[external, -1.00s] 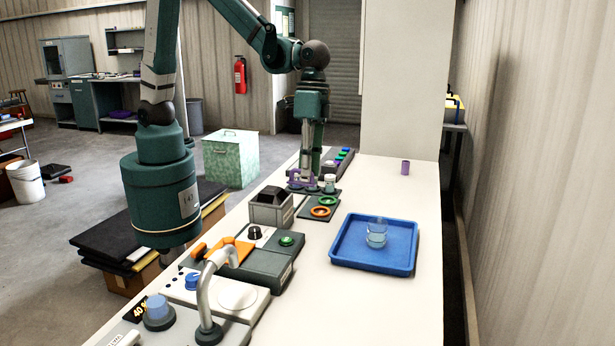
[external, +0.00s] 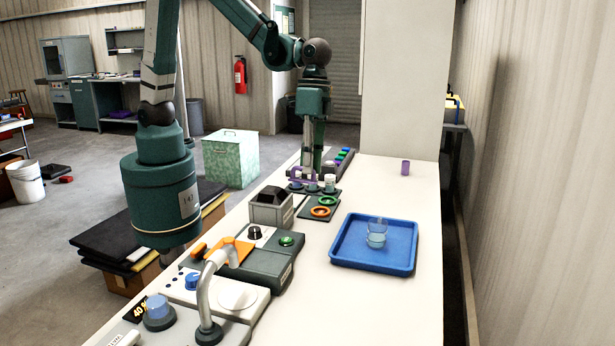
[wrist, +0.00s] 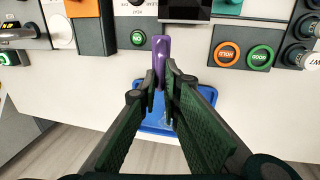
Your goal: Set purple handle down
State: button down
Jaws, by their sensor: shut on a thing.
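The purple handle (wrist: 161,62) is between my fingertips in the wrist view. My gripper (wrist: 160,82) is shut on its near end. Whether the handle's lower part touches the block is too small to tell.
A dark pad (external: 318,209) with orange and green rings is just in front. A blue tray (external: 345,258) with a glass beaker (external: 376,233) lies to the right. A purple cup (external: 405,167) stands farther back. The bench's right side is mostly clear.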

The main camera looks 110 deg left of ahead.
jog(key=w+a+f+b, duration=0.2)
jog(key=w+a+f, duration=0.2)
jog(key=a, duration=0.4)
jog(key=w+a+f+b, duration=0.3)
jog(key=w+a+f, duration=0.2)
jog(key=a, duration=0.3)
jog(key=shift+f, duration=0.4)
dwell(0.5)
jog(key=s+d+r+y+p, duration=0.2)
jog(key=s+d+p, duration=0.3)
jog(key=d, duration=0.5)
jog(key=shift+s+d+r, duration=0.2)
jog(key=shift+s+d, duration=0.2)
jog(key=shift+s, duration=0.3)
jog(key=shift+f, duration=0.1)
jog(key=shift+f, duration=2.85)
jog(key=shift+f, duration=2.1)
